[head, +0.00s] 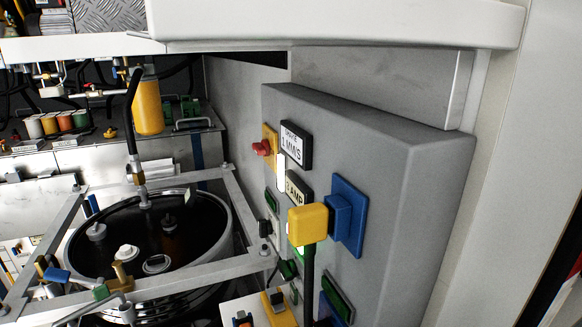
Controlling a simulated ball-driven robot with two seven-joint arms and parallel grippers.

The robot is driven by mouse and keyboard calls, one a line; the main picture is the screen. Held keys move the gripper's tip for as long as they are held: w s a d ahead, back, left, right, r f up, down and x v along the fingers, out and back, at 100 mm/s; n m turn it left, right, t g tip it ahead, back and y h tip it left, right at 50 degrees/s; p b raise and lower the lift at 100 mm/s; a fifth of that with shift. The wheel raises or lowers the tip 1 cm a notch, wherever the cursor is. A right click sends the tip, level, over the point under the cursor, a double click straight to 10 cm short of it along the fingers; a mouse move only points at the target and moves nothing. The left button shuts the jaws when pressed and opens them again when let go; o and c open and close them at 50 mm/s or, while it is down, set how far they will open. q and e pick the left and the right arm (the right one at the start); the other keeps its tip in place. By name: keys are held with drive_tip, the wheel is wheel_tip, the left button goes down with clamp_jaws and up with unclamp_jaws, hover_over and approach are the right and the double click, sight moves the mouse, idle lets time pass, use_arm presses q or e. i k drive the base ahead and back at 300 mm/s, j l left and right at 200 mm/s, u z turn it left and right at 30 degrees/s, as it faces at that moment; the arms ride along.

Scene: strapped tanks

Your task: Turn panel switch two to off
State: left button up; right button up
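The grey panel box (400,200) stands at the right, seen at a steep angle. Its face carries a red button (262,148) on a yellow plate, two labels and a blue socket (349,216). A yellow plug (308,223) with a black cable sits at the blue socket and hides part of the face. Green rectangular parts show at the face's left edge (271,201) and low down (338,298). I cannot tell which part is switch two, nor its position. Neither of my grippers is in view.
A round dark tank (150,240) in a metal frame stands left of the panel. A yellow cylinder (147,106), hoses and small bottles (60,121) are behind it. A white ledge (330,22) overhangs the panel. A narrow gap separates tank and panel.

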sight(287, 269)
drive_tip(key=k+j+z, duration=0.1)
drive_tip(key=k, duration=0.3)
drive_tip(key=k+j+z, duration=0.15)
drive_tip(key=k, duration=0.3)
drive_tip(key=k+j+z, duration=0.1)
drive_tip(key=j, duration=0.3)
drive_tip(key=k+j+z, duration=0.1)
drive_tip(key=j, duration=0.35)
drive_tip(key=k+j+z, duration=0.1)
drive_tip(key=j, duration=0.25)
drive_tip(key=i+j+z, duration=0.1)
drive_tip(key=j, duration=0.2)
drive_tip(key=i+j+z, duration=0.1)
drive_tip(key=i+j, duration=0.15)
drive_tip(key=j, duration=0.1)
